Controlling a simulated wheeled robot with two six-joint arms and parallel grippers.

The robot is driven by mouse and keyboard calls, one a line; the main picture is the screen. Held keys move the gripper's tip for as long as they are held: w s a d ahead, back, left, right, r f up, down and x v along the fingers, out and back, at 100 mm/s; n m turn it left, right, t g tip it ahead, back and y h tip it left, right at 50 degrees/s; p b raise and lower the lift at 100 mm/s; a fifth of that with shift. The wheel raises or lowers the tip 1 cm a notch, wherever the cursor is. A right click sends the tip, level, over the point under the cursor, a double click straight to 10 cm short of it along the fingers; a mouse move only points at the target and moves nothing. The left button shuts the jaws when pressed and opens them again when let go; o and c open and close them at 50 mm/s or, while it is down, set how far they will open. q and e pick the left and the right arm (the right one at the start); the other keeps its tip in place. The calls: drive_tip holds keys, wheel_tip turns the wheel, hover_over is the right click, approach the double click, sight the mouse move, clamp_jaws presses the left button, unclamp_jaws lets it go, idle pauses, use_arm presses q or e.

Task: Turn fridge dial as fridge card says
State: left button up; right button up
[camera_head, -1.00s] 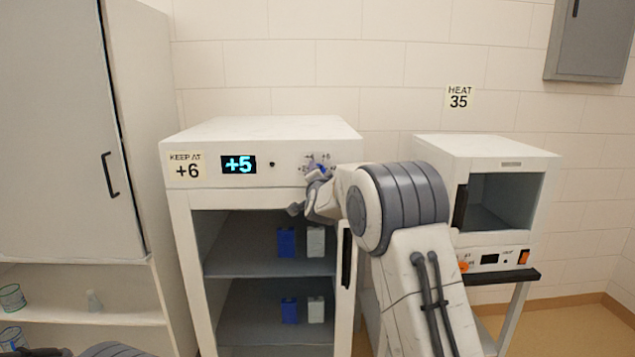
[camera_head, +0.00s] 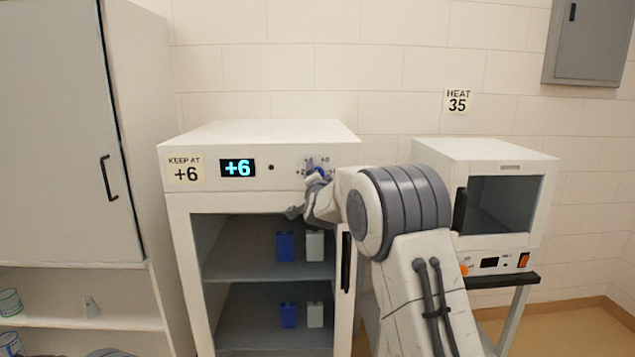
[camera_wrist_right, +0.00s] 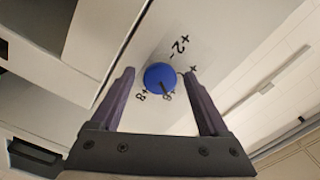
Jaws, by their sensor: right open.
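The fridge (camera_head: 262,140) is a white cabinet with its front open on shelves. Its card (camera_head: 186,169) reads "KEEP AT +6". Its display (camera_head: 238,168) reads +6. The blue dial (camera_wrist_right: 160,77) sits on the fridge's front panel, with its mark towards the +6 in the right wrist view. In the head view the dial (camera_head: 320,173) is partly hidden by my right arm. My right gripper (camera_wrist_right: 162,80) is open, one finger on each side of the dial, with visible gaps between the fingers and the knob. My left gripper is not in view.
An oven-like heater (camera_head: 500,190) stands to the right on a stand, below a "HEAT 35" card (camera_head: 458,100). Blue and white boxes (camera_head: 286,246) stand on the fridge shelves. A tall cabinet (camera_head: 60,140) is at the left.

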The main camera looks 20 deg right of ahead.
drive_tip(key=b+v, duration=0.3)
drive_tip(key=v, duration=0.7)
drive_tip(key=s+a+f+n+g+y+p, duration=0.1)
drive_tip(key=s+a+f+n+g+y, duration=0.3)
drive_tip(key=a, duration=0.3)
drive_tip(key=s+a+f+n+g+y, duration=0.1)
drive_tip(key=s+a+f+n+y, duration=0.1)
drive_tip(key=s+a+f+n, duration=0.4)
drive_tip(key=s+a+f+n+g+y+p, duration=0.1)
drive_tip(key=s+a+f+n+g+y, duration=0.15)
drive_tip(key=s+a, duration=0.5)
drive_tip(key=s+f+n+g+h, duration=0.1)
drive_tip(key=s+f+n+g, duration=0.2)
drive_tip(key=s, duration=1.1)
drive_tip(key=s+f+n+g+h+p, duration=0.1)
drive_tip(key=s+f+n+g, duration=0.3)
drive_tip(key=s, duration=0.9)
drive_tip(key=n+g, duration=0.3)
drive_tip(key=shift+s+f, duration=0.2)
drive_tip(key=shift+s, duration=0.2)
